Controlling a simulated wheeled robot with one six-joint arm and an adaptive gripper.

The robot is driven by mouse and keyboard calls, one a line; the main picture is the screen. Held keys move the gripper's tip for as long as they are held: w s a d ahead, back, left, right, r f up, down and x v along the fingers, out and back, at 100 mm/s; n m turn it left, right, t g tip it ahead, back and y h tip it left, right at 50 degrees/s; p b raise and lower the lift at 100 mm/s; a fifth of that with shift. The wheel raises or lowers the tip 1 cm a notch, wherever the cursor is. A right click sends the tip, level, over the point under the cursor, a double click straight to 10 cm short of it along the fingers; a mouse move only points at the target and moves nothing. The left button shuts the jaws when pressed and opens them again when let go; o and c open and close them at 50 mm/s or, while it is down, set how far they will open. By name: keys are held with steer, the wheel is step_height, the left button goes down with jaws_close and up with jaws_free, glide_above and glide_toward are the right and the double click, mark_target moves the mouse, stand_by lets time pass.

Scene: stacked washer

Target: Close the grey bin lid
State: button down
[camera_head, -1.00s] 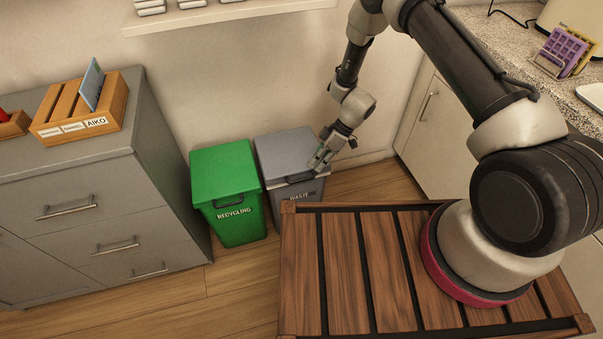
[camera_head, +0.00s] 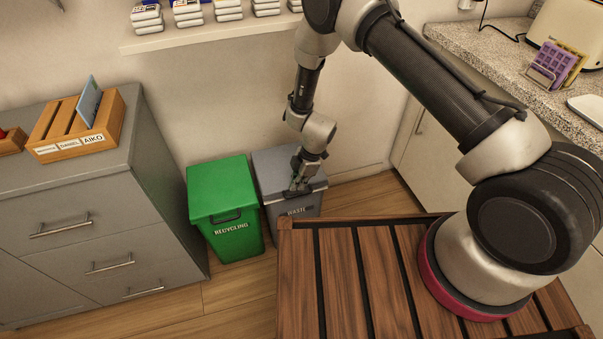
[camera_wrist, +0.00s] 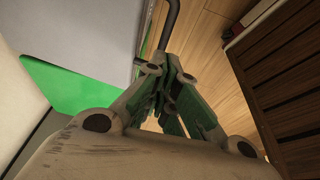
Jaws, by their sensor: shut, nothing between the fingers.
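The grey bin (camera_head: 283,218), labelled WASTE, stands against the wall to the right of the green bin. Its grey lid (camera_head: 270,166) looks level and down on the bin; no clear gap shows at its front edge. In the wrist view the lid (camera_wrist: 88,28) fills the upper left, with its dark handle (camera_wrist: 170,22) beside it. My gripper (camera_head: 298,186) is shut and empty, pointing down at the lid's front edge by the handle. It hides part of the lid and handle. I cannot tell whether its fingertips (camera_wrist: 172,95) touch the lid.
The green recycling bin (camera_head: 228,225) stands close on the left, its lid down. A grey drawer cabinet (camera_head: 80,225) is further left. My arm reaches over a slatted wooden top (camera_head: 345,275) in front of the bins. A white counter cabinet (camera_head: 425,150) stands at right.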

mark_target(298, 195)
steer(key=shift+w+f, duration=0.15)
steer(key=shift+f, duration=1.35)
steer(key=f, duration=0.2)
steer(key=s+f, duration=0.1)
steer(key=f, duration=0.1)
steer(key=shift+d+f, duration=0.15)
steer(key=shift+f, duration=0.2)
steer(key=shift+s, duration=0.1)
